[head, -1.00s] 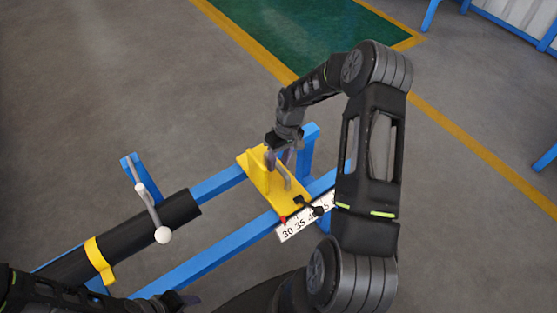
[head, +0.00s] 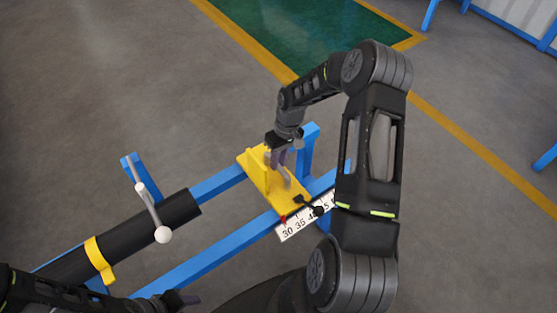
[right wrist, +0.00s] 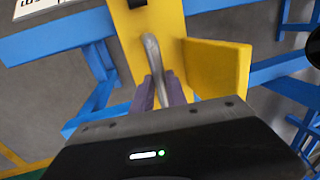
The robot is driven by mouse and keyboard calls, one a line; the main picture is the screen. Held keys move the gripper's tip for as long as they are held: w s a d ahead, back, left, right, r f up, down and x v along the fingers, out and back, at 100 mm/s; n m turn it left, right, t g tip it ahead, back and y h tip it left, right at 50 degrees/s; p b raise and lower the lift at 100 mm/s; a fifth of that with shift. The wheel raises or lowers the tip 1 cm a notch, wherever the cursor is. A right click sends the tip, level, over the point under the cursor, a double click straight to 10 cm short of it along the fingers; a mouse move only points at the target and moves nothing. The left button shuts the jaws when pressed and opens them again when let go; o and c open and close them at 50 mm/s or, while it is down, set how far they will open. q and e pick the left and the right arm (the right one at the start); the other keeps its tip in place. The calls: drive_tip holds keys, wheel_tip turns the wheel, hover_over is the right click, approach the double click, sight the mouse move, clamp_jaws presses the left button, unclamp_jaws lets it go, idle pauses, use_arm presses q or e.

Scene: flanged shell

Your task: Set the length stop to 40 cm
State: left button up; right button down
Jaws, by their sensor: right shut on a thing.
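The yellow length stop (head: 260,178) sits across the blue rails, with an upright plate and a grey bar handle (right wrist: 153,55). Its red pointer (head: 283,218) is by the 30 end of the white scale (head: 300,226). A black clamp lever (head: 310,205) is at the stop's scale-side end. My right gripper (head: 278,165) is shut on the handle; its fingers also show around the handle in the right wrist view (right wrist: 160,92). My left gripper (head: 182,300) is low at the left, away from the stop; its jaw opening is unclear.
A black tube (head: 130,235) lies left of the stop, held by a yellow strap (head: 99,260). A lever with a white knob (head: 163,235) stands over it. The blue rail (head: 215,248) runs along the front. My right forearm hides the scale's far end.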

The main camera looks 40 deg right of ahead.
idle(0.8)
drive_tip(key=d+b, duration=0.3)
drive_tip(key=d, duration=0.6)
drive_tip(key=shift+d, duration=0.4)
drive_tip(key=c, duration=1.3)
unclamp_jaws()
drive_tip(key=shift+s, duration=0.1)
drive_tip(key=shift+r, duration=0.1)
drive_tip(key=r, duration=0.2)
drive_tip(key=d+r, duration=0.1)
drive_tip(key=r, duration=0.4)
drive_tip(key=shift+d+r, duration=0.25)
